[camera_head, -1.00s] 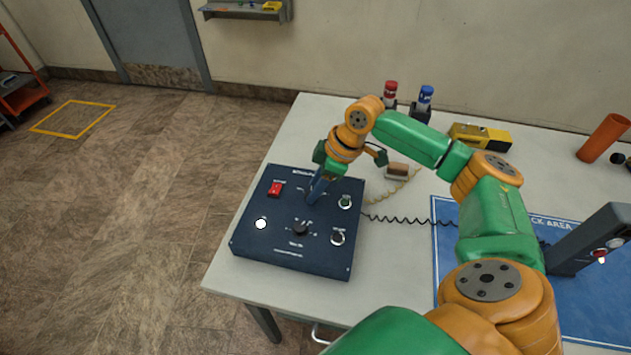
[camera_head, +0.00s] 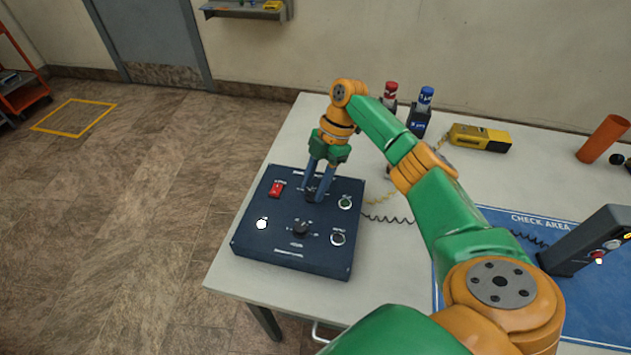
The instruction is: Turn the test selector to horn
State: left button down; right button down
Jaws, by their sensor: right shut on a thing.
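The dark blue control box (camera_head: 262,244) sits on the near left part of the white table. Its upper face has two black rotary knobs. My right gripper (camera_head: 315,195) points down at the upper knob (camera_head: 311,196), with its two blue fingers shut on that knob's sides. The fingers partly hide this knob and its markings, so I cannot tell its setting. The lower knob (camera_head: 301,228) stands clear of the gripper. The labels are too small to read, so I cannot tell by text which knob is the test selector. My left gripper is out of view.
On the box are a red switch (camera_head: 276,189), a white round light (camera_head: 261,224) and two round buttons at the right. A coiled cord (camera_head: 388,219) runs rightward. Red-topped and blue-topped items (camera_head: 425,98), a yellow device (camera_head: 480,138) and an orange tube (camera_head: 603,139) stand farther back.

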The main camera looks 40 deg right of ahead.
jog(key=shift+w+n+b, duration=0.1)
jog(key=shift+n+b, duration=0.2)
jog(key=shift+n, duration=0.3)
jog(key=shift+g, duration=0.3)
jog(key=shift+c, duration=2.2)
grip_release()
jog(key=shift+d+r, duration=0.15)
jog(key=shift+r, duration=0.2)
jog(key=v, duration=0.5)
jog(key=shift+r+b, duration=0.1)
jog(key=shift+b, duration=0.2)
jog(key=shift+d+r, duration=0.15)
jog(key=shift+r, duration=0.4)
